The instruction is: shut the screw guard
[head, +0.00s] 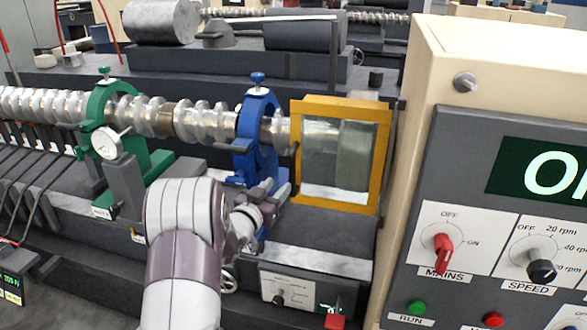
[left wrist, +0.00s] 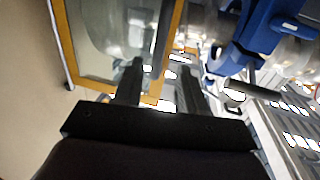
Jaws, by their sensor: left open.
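The screw guard (head: 382,150) is a yellow frame with a clear window, standing upright at the right end of the screw (head: 210,122). I cannot tell whether it is fully closed. In the left wrist view the guard's yellow frame (left wrist: 66,50) and window fill the upper left. My left gripper (head: 274,190) is in front of the screw, by the guard's lower left edge and the blue ring's base. In the left wrist view its two dark fingers (left wrist: 160,85) are apart, with the frame's corner by the left finger. Contact is unclear. My right gripper is not in view.
A blue ring stand (head: 246,135) is close left of the guard, and a green one (head: 95,115) with a dial (head: 107,143) stands farther left. A beige cabinet with a control panel (head: 480,200) rises at the right. A bare grey ledge (head: 330,222) lies below the guard.

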